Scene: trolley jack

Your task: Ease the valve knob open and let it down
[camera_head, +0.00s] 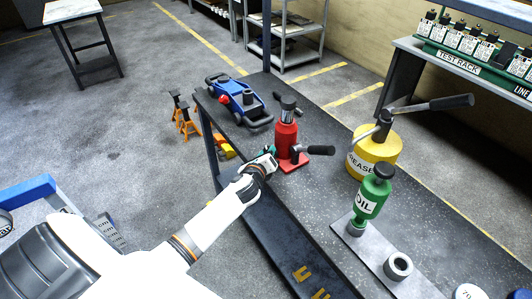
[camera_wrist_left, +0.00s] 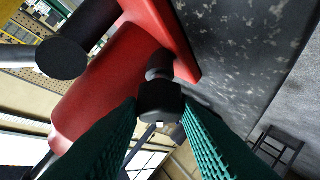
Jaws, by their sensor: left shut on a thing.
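A red bottle jack (camera_head: 286,136) stands upright on its red base plate on the dark speckled bench. Its silver ram shows above the body, under a dark top (camera_head: 288,103). A black-gripped handle (camera_head: 318,150) sticks out to the right. My left gripper (camera_head: 270,151) is at the jack's near-left side, low down. In the left wrist view the jack body (camera_wrist_left: 105,80) lies tilted across the picture. The black valve knob (camera_wrist_left: 160,98) sits between the green ridged fingertips (camera_wrist_left: 160,112), which are shut on it. The knob is hidden in the head view. My right gripper is not in view.
A blue trolley jack (camera_head: 240,100) stands behind on the bench. To the right are a yellow grease pot (camera_head: 375,152) with a lever and a green oil can (camera_head: 372,195) on a grey plate (camera_head: 388,265). The bench's left edge runs under my left forearm.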

